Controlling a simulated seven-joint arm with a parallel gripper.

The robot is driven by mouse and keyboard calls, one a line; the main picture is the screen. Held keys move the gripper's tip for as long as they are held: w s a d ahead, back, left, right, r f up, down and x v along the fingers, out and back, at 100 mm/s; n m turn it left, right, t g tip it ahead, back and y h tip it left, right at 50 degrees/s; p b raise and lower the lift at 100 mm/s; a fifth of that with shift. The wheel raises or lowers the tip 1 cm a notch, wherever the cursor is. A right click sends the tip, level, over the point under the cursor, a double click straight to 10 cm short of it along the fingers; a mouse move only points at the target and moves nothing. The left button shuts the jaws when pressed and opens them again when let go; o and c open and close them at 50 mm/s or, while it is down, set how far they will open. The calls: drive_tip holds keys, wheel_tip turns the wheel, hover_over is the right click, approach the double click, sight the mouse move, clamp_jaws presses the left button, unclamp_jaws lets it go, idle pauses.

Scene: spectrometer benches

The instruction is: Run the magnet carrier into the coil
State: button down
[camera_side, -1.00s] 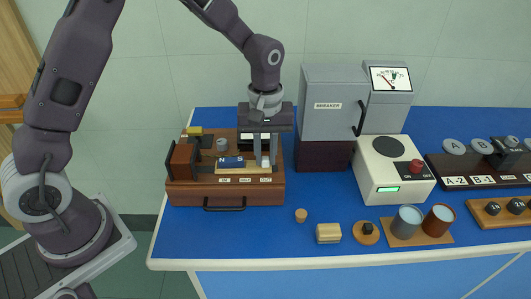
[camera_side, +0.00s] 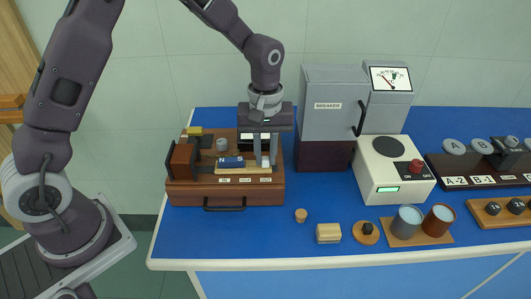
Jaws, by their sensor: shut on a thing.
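The magnet carrier looks to be the blue block (camera_side: 231,162) on a light wooden track (camera_side: 243,170) on top of a wooden apparatus box (camera_side: 225,192). A reddish-brown block (camera_side: 183,161), probably the coil, stands at the left end of the track, with the blue block a little to its right. My gripper (camera_side: 265,158) points down over the right end of the track. Its fingers are shut around a small pale upright piece there, largely hidden by the fingers. Whether this piece joins the blue block is hard to tell.
A grey cabinet marked BREAKER (camera_side: 328,105) stands close to the right of my gripper. A white hot-plate-like unit (camera_side: 393,170) is further right. Small items, including a cork (camera_side: 301,215) and a cream block (camera_side: 328,233), lie in front. The blue bench is clear at front left.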

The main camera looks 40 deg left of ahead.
sight(223, 159)
drive_tip(key=s+a, duration=0.7)
drive_tip(key=shift+a, duration=0.1)
drive_tip(key=c, duration=1.5)
unclamp_jaws()
drive_tip(key=shift+s, duration=0.1)
drive_tip(key=shift+o, duration=0.9)
drive_tip(key=shift+r, duration=0.1)
